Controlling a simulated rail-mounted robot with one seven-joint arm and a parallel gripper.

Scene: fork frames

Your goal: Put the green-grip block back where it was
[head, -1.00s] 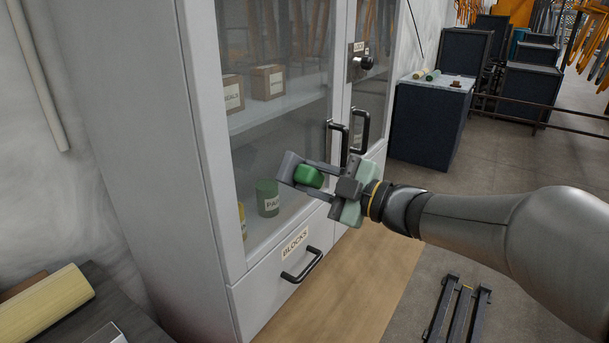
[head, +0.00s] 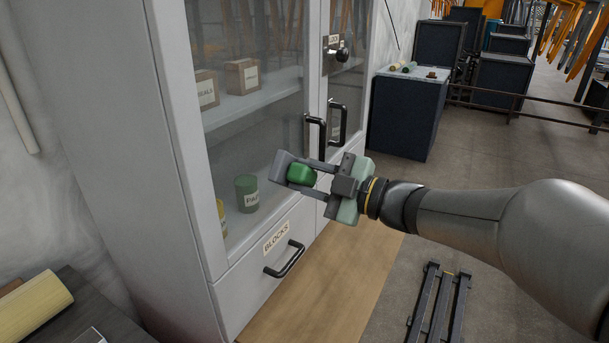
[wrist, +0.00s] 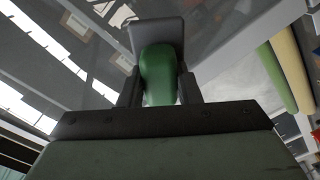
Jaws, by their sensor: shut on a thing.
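The green-grip block is in my gripper (head: 302,175). Its green grip (head: 298,174) sits between the two fingers, and its grey body (head: 281,164) sticks out past the fingertips. In the wrist view the green grip (wrist: 159,75) stands between the fingers, with the grey body (wrist: 157,34) beyond it. My gripper holds the block in the air in front of the grey cabinet (head: 115,120), above the drawer labelled BLOCKS (head: 235,285). The drawer is shut, so its inside is hidden. Its black handle (head: 284,259) is below my gripper.
The cabinet's glass doors are shut, with black handles (head: 337,124) near my gripper. Boxes (head: 241,77) and a green tin (head: 246,194) stand behind the glass. A dark table with a yellow roll (head: 35,303) is at lower left. A dark cabinet (head: 402,120) stands beyond, right.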

